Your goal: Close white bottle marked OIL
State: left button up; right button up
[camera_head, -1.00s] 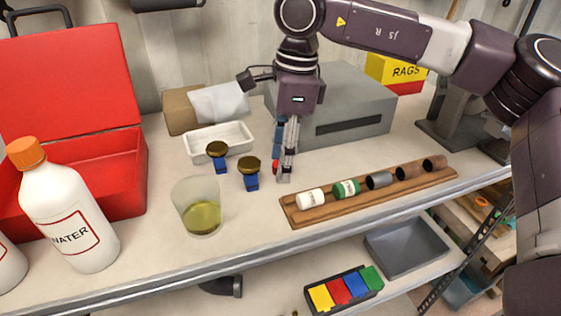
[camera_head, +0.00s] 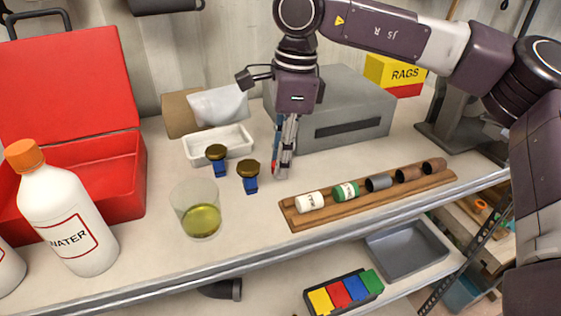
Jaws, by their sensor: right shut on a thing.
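No readable OIL mark is in view. A white bottle (camera_head: 9,268) is cut off by the left edge, so its mark and top cannot be told. Beside it stands a white bottle marked WATER (camera_head: 70,215), upright, with an orange cap (camera_head: 24,154) on it. My right gripper (camera_head: 281,172) points down over the table in front of the grey box. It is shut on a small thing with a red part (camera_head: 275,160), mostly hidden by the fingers. My left gripper is not in view.
A glass with yellow liquid (camera_head: 202,220) and two dark-gold-topped blue items (camera_head: 250,180) stand left of the gripper. A wooden rack (camera_head: 400,199) with several small cylinders lies to the right. An open red toolbox (camera_head: 120,180) is behind the bottles. The front middle table is clear.

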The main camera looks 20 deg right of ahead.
notch_tip(320, 180, up, 20)
jog(key=shift+f, duration=0.25)
